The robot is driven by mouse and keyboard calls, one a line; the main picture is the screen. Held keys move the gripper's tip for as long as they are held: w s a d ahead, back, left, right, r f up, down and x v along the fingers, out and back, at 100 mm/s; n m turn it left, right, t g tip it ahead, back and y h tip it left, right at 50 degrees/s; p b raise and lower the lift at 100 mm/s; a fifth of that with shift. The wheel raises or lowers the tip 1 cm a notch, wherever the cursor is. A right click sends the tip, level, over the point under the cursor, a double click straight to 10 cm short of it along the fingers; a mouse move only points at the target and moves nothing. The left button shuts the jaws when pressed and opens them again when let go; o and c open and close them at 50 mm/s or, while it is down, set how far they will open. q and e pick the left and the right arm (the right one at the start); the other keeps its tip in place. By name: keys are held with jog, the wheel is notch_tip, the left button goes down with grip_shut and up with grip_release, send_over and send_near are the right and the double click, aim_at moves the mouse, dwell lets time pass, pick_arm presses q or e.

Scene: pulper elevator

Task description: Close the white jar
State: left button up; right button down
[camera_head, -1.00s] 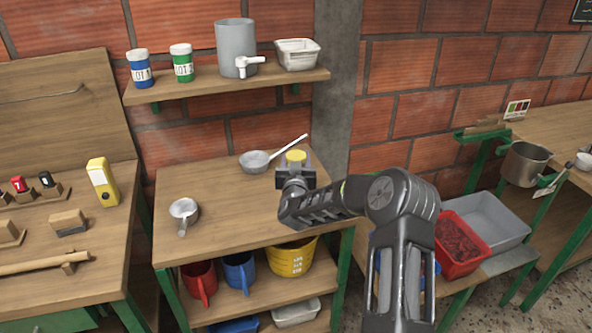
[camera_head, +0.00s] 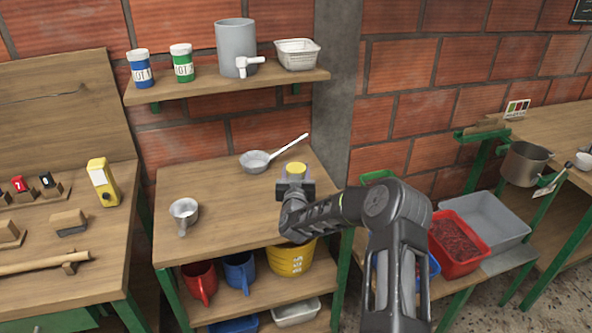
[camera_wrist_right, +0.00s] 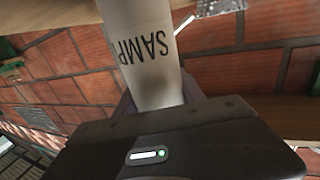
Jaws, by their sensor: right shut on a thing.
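The white jar (camera_wrist_right: 150,50), with black letters reading "SAMP", fills the upper middle of the right wrist view. My right gripper (camera_head: 295,183) is shut on it, with the jar between the fingers. In the head view a round yellow top (camera_head: 296,169) shows just above the gripper, over the right part of the middle table. I cannot tell whether this yellow piece is a lid seated on the jar. The gripper hides most of the jar's body in the head view. My left gripper is not in view.
A strainer (camera_head: 255,161) lies behind the gripper on the middle table (camera_head: 225,205), and a small metal cup (camera_head: 184,212) stands at its left. The upper shelf (camera_head: 200,88) holds a blue jar, a green jar, a grey tank and a white basket. The table's centre is clear.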

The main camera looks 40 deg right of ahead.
jog(key=c, duration=0.7)
grip_release()
jog(key=shift+r, duration=0.1)
jog(key=shift+r+p, duration=0.15)
jog(key=shift+p, duration=0.25)
jog(key=b+v, duration=0.3)
jog(key=v, duration=0.9)
